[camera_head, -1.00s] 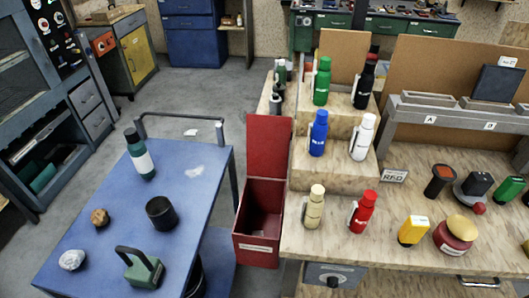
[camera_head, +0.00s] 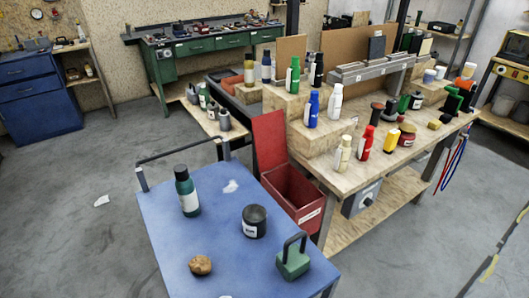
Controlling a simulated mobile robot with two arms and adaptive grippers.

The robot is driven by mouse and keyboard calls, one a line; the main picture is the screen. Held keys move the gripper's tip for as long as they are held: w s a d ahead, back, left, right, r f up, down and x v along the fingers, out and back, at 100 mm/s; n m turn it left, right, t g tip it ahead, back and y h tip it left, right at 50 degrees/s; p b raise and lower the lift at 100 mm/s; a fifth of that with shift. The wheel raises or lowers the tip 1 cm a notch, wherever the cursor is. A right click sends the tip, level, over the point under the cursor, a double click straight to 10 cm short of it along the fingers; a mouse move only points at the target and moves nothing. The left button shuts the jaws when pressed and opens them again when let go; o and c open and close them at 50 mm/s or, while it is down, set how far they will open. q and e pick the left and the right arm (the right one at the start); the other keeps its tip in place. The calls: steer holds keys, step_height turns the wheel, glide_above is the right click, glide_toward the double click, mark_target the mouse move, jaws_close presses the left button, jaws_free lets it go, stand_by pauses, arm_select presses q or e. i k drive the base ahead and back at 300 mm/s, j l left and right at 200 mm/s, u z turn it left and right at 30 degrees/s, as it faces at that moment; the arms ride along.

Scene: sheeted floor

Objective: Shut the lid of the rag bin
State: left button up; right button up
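The red rag bin (camera_head: 296,204) stands between the blue cart and the wooden workbench. Its red lid (camera_head: 269,139) is up, standing nearly upright at the far side of the opening. The inside that shows looks empty, and a pale label is on its front. The cart hides part of the bin's lower body. Neither of my grippers shows in the head view.
The blue cart (camera_head: 222,262) stands in front of the bin, carrying a dark green bottle (camera_head: 187,192), a black canister (camera_head: 254,221), a brown lump (camera_head: 200,265) and a green handled block (camera_head: 293,259). The workbench (camera_head: 337,181) holds several bottles. Floor is free at left and lower right.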

mark_target(269, 128)
steer(key=k+j+z, duration=0.15)
steer(key=j, duration=0.25)
steer(key=j+z, duration=0.15)
steer(key=j, duration=0.25)
steer(key=k+j+z, duration=0.15)
steer(key=j, duration=0.2)
steer(key=k+j+z, duration=0.1)
steer(key=j, duration=0.25)
steer(key=k+j+z, duration=0.15)
steer(key=j, duration=0.2)
steer(key=i+j+z, duration=0.1)
steer(key=j+z, duration=0.3)
steer(key=j, duration=0.75)
steer(key=j+z, duration=0.4)
steer(key=j, duration=0.7)
steer(key=i+j+z, duration=0.2)
steer(key=j+z, duration=0.2)
steer(key=j, duration=0.85)
steer(key=j+z, duration=0.4)
steer(key=j, duration=0.8)
steer(key=i+j+z, duration=0.15)
steer(key=j, duration=0.15)
steer(key=i+j+z, duration=0.1)
steer(key=j, duration=0.2)
steer(key=i+j+z, duration=0.3)
steer(key=j, duration=0.35)
